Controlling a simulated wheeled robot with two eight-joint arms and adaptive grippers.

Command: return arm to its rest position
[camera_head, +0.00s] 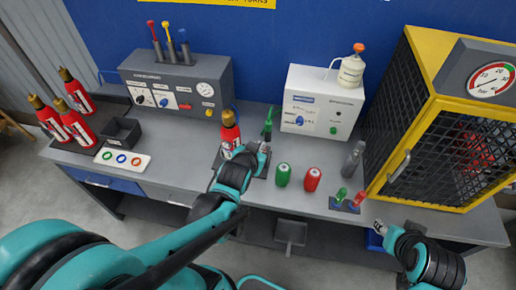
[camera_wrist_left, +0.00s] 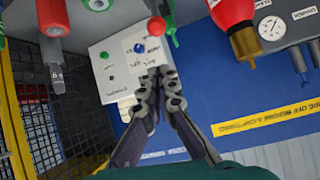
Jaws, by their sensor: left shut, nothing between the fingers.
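My left gripper (camera_head: 264,150) is shut and empty over the middle of the bench, next to a red extinguisher (camera_head: 230,132) with a brass-coloured top. In the left wrist view its fingers (camera_wrist_left: 160,72) are together, and that extinguisher (camera_wrist_left: 232,12) hangs upside down in the picture, apart from them. A green-handled tool (camera_head: 268,124) stands just behind the gripper. My right gripper (camera_head: 378,226) is at the bench's front edge at the lower right, too small to tell open or shut.
Green (camera_head: 283,174) and red (camera_head: 312,179) cylinders stand right of the left gripper. Behind are a white box (camera_head: 320,103) and a grey panel (camera_head: 178,85). A yellow mesh cage (camera_head: 432,140) blocks the right. Several extinguishers (camera_head: 75,95) stand at left.

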